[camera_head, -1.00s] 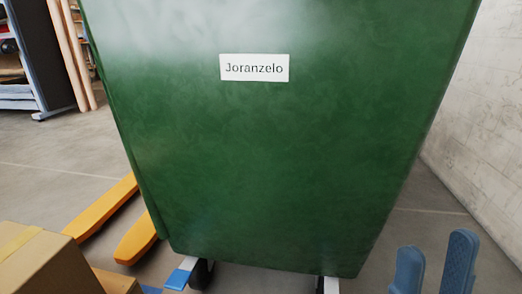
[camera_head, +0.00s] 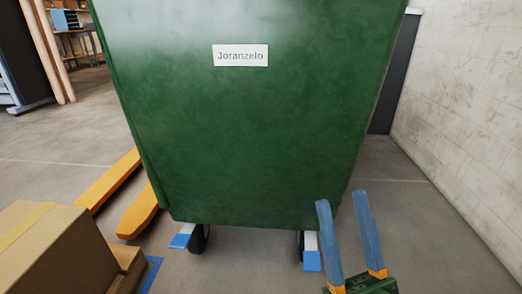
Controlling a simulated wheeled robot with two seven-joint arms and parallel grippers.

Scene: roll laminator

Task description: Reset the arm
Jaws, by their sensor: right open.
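My right gripper (camera_head: 350,232) is at the lower right of the head view, with two blue fingers pointing up and spread apart. It is open, with nothing between the fingers. Its left finger overlaps the lower right edge of a large green bin (camera_head: 240,140) in the picture; I cannot tell whether they touch. The bin carries a white label (camera_head: 240,55) reading "Joranzelo". My left gripper is not in view.
The bin stands on wheels (camera_head: 199,238) with blue-tipped pedals (camera_head: 312,261). Yellow forks (camera_head: 138,211) lie to its left. Cardboard boxes (camera_head: 60,250) fill the lower left corner. A pale block wall (camera_head: 455,110) is on the right, with bare floor (camera_head: 420,220) before it.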

